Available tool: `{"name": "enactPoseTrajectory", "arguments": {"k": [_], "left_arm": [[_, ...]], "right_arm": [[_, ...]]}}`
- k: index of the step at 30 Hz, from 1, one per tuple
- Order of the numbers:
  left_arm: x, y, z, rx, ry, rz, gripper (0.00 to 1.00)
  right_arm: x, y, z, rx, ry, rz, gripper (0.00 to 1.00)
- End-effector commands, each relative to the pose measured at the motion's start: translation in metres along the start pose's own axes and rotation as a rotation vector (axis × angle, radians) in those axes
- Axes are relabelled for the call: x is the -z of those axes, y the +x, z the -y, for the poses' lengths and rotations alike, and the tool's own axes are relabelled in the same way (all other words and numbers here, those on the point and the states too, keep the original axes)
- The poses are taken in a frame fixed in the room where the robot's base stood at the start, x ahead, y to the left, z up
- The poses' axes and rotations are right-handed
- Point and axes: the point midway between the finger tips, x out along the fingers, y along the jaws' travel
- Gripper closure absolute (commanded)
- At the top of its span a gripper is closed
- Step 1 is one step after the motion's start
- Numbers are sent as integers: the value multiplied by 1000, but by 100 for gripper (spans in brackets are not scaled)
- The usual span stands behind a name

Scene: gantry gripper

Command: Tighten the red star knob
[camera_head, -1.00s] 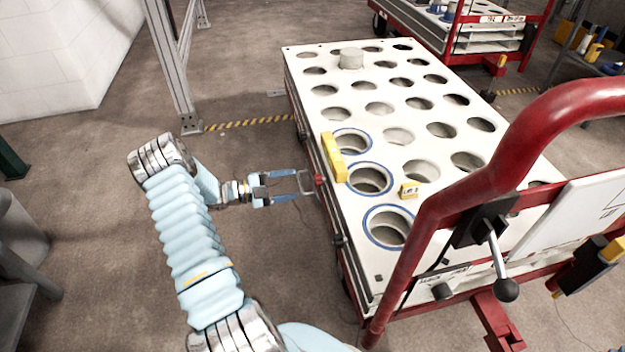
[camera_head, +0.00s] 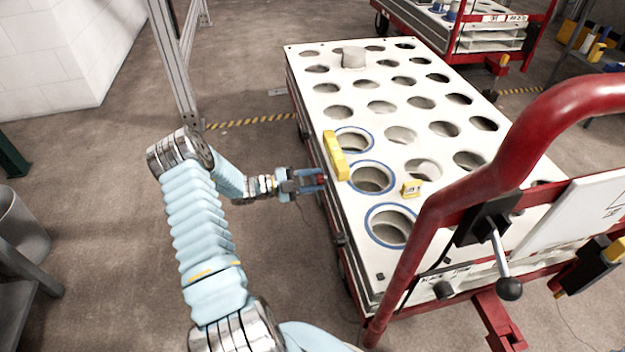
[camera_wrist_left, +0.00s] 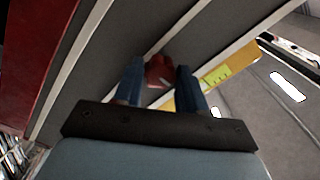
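The red star knob (camera_head: 321,179) sticks out from the left side of the white-topped cart (camera_head: 365,84). My left gripper (camera_head: 314,180) has reached it from the left, and its blue fingers stand on either side of the knob. In the left wrist view the knob (camera_wrist_left: 158,71) sits between the two fingertips (camera_wrist_left: 160,76), which appear closed against its sides. The knob's far side and its stem are hidden. My right gripper is not in view.
A yellow block (camera_head: 336,156) lies along the cart's left edge near blue-ringed holes. A smaller yellow piece (camera_head: 411,188) lies farther right. A red tubular handle (camera_head: 480,165) rises at the front right.

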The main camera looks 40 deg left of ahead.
Motion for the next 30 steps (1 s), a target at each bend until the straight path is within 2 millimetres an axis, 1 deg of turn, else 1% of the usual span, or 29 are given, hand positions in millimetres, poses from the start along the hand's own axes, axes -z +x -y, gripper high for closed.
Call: {"name": "enactPoseTrajectory", "arguments": {"k": [1,3,10,14,20,30], "left_arm": [[0,0,0,0,0,0,79],[0,0,0,0,0,0,90],[0,0,0,0,16,0,90],[0,0,0,0,57,0,90],[0,0,0,0,181,-1,90],[0,0,0,0,495,-1,90]], "right_arm": [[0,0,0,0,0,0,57],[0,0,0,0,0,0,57],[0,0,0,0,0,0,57],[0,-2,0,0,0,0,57],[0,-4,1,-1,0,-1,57],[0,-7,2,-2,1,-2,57]]}}
